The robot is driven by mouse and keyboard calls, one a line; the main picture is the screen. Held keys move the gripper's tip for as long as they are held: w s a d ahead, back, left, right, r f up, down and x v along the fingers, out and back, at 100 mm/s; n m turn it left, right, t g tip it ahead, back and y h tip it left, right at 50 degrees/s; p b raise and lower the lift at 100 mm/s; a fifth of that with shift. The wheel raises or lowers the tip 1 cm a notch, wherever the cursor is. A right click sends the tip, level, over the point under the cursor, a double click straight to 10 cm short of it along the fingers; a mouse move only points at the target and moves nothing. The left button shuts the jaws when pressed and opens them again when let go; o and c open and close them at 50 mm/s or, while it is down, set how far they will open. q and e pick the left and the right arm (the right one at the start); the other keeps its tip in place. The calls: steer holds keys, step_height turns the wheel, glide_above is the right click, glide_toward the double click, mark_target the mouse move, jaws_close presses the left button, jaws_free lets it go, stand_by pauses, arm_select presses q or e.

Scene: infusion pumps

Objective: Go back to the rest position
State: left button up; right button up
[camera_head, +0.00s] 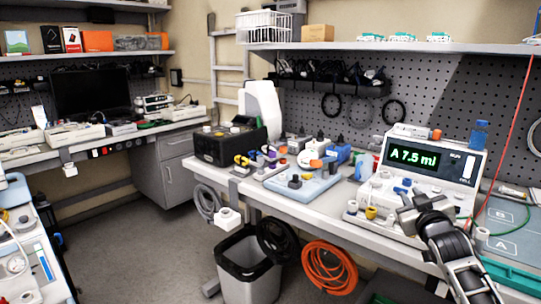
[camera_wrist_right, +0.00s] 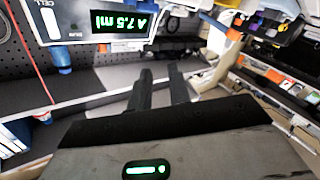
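My right gripper (camera_head: 414,203) is in front of the infusion pump (camera_head: 452,160), above the front of the workbench. The pump is a pale box whose lit green display reads "A 7.5 ml". In the right wrist view the picture is upside down. The two dark fingers of my right gripper (camera_wrist_right: 159,78) stand apart there with nothing between them. The pump (camera_wrist_right: 75,22) shows at that view's top left, beyond the fingers. My left gripper is not in the head view.
A blue tray (camera_head: 325,188) with small parts and a black box (camera_head: 218,150) stand left on the bench. A bin (camera_head: 247,285) and an orange hose coil (camera_head: 329,268) are below the bench.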

steer(key=shift+m+g, duration=0.4)
steer(key=shift+g, duration=0.5)
steer(key=f, duration=0.2)
steer(key=s+a+f, duration=0.1)
steer(key=f, duration=0.1)
steer(key=s+f, duration=0.1)
steer(key=f, duration=0.1)
steer(key=shift+s+a+f, duration=0.1)
steer(key=shift+a+f, duration=0.1)
steer(key=shift+a, duration=0.1)
steer(key=s+a+f+g+y, duration=0.2)
steer(key=s+a+f, duration=0.6)
steer(key=s+f, duration=0.4)
steer(key=s+a+f+g+y, duration=0.1)
steer(key=s+a+f, duration=0.2)
steer(key=s, duration=0.5)
steer(key=s+a+f+g+y, duration=0.1)
steer(key=s+a+f, duration=0.2)
steer(key=s, duration=0.5)
steer(key=s+a+f+g, duration=0.1)
steer(key=s+a+f, duration=0.2)
steer(key=s, duration=0.5)
steer(key=shift+a+g+y, duration=0.4)
steer(key=shift+a, duration=0.3)
